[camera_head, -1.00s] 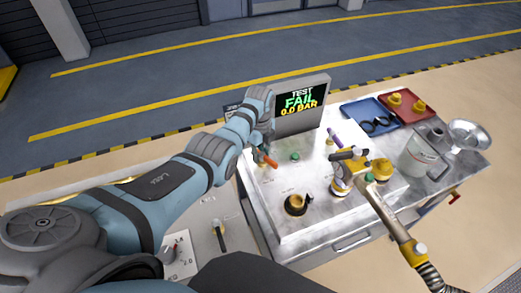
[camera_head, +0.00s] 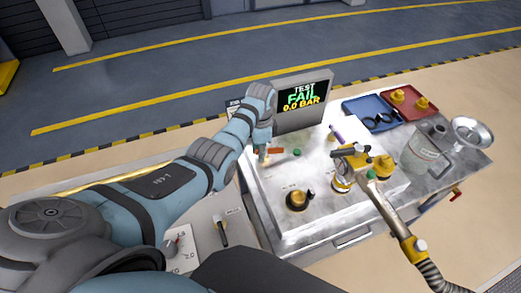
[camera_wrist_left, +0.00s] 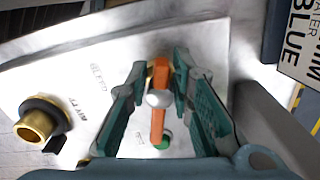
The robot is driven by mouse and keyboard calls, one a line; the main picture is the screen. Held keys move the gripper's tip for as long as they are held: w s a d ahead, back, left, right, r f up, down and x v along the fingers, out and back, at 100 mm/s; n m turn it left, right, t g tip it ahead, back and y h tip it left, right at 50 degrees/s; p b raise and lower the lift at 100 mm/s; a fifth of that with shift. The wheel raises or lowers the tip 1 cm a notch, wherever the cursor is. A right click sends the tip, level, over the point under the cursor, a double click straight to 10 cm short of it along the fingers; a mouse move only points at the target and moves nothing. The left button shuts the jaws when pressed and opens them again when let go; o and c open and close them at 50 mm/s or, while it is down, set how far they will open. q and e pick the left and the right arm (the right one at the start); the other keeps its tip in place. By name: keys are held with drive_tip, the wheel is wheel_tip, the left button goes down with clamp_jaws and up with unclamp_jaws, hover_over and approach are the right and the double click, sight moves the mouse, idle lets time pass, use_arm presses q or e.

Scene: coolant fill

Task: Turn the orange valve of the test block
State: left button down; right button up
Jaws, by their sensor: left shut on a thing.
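The test block (camera_head: 335,205) is a pale metal bench unit with a screen (camera_head: 304,97) reading "TEST FAIL 0.0 BAR". Its orange valve (camera_head: 274,151) is a small bar handle near the block's left back corner. In the left wrist view the orange handle (camera_wrist_left: 158,122) stands upright in the picture, with a pale round hub at its middle. My left gripper (camera_head: 263,153) reaches down onto the valve. The fingers partly hide the handle in the head view. My right gripper is not in view.
A green button (camera_head: 297,152) sits right of the valve. A brass-topped port (camera_head: 297,200) is in front. A filling nozzle with hose (camera_head: 390,215) stands at the right. Blue (camera_head: 350,109) and red (camera_head: 425,99) trays and a clear jug (camera_head: 420,155) are farther right.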

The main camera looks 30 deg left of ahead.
use_arm(q)
drive_tip(key=shift+s+d+f+n, duration=0.1)
drive_tip(key=shift+n, duration=0.45)
drive_tip(key=shift+s+f+n, duration=0.1)
drive_tip(key=shift+n, duration=0.45)
drive_tip(key=c, duration=1.5)
unclamp_jaws()
drive_tip(key=shift+r, duration=0.1)
